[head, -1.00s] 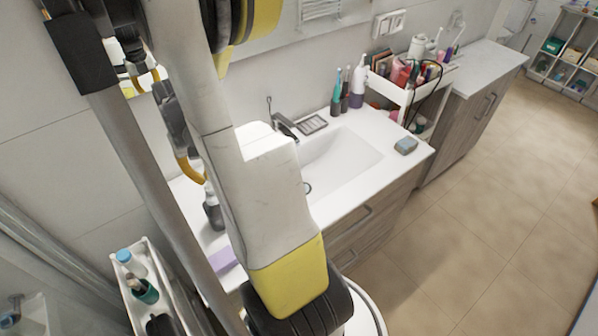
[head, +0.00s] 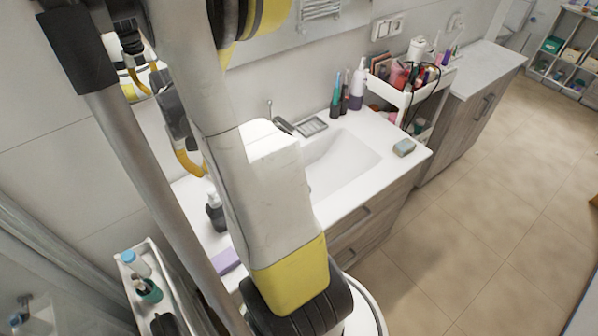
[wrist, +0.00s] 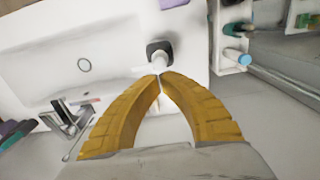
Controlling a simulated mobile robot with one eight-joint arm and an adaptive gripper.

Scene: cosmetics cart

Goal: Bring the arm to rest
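My arm fills the left and middle of the head view, its white link with a yellow band (head: 292,277) hanging in front of the washbasin counter. My gripper (wrist: 160,75) shows in the wrist view with its two curved yellow fingers meeting at the tips. It is shut, and I see nothing held between the fingers. Beyond the tips is a dark soap dispenser with a pale pump (wrist: 159,50); I cannot tell whether the tips touch it. In the head view the dispenser (head: 215,214) stands on the counter, partly hidden by my arm.
The white basin (head: 340,168) and tap (head: 283,125) are beside my arm. A white cart (head: 398,98) full of cosmetics stands at the back. A narrow rack with bottles (head: 125,270) is at lower left. The floor at right is clear.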

